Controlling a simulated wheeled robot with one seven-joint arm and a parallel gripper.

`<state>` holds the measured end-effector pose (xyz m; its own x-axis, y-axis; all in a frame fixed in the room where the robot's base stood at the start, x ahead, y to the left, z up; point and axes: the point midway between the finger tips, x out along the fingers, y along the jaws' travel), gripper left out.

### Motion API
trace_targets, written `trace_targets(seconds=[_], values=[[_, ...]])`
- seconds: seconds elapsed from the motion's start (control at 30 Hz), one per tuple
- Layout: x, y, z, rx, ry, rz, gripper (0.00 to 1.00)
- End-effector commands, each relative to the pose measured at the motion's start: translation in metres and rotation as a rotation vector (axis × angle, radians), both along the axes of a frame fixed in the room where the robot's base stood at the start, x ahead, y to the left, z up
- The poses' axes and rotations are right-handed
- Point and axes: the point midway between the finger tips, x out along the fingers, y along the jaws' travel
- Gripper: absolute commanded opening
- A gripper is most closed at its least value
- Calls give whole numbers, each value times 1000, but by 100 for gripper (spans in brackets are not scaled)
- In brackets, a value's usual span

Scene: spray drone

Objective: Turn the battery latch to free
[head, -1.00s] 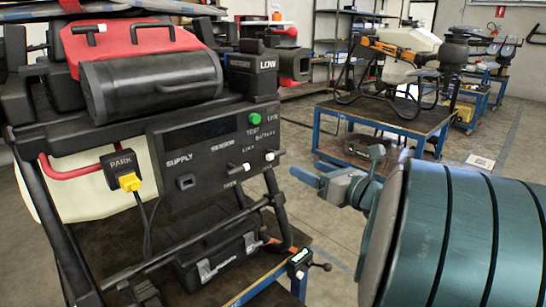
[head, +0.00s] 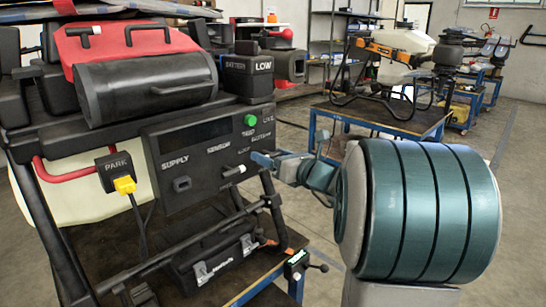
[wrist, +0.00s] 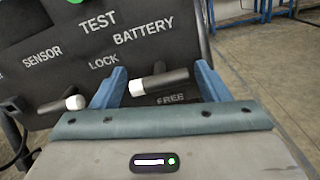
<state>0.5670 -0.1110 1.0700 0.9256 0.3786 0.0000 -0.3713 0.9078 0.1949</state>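The battery latch (wrist: 160,83) is a short black lever with a white tip pointing left, under the word BATTERY on the dark panel (head: 205,150). LOCK is printed at its upper left and FREE just below it. My gripper (wrist: 160,68) is open, with one blue finger on each side of the latch. The white tip is close to the left finger; I cannot tell whether they touch. In the head view my gripper (head: 262,160) is at the panel's right side and covers the latch.
A similar white-tipped sensor lever (wrist: 60,105) sits left of my gripper. The green test button (head: 250,120) is above. A bench (head: 400,120) with an orange-armed drone stands behind; floor at right is clear.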

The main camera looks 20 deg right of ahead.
Motion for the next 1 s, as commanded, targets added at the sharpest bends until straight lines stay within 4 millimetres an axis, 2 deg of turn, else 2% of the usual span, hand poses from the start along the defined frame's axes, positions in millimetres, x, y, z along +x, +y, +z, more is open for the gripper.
trace_targets(seconds=[0.03, 0.13, 0.57, 1.0], values=[[0, 0, 0, 0, 0, 0, 55], [0, 0, 0, 0, 0, 0, 29], [0, 0, -3, -64, -28, 1, 29], [0, 0, -7, -393, -164, 0, 29]])
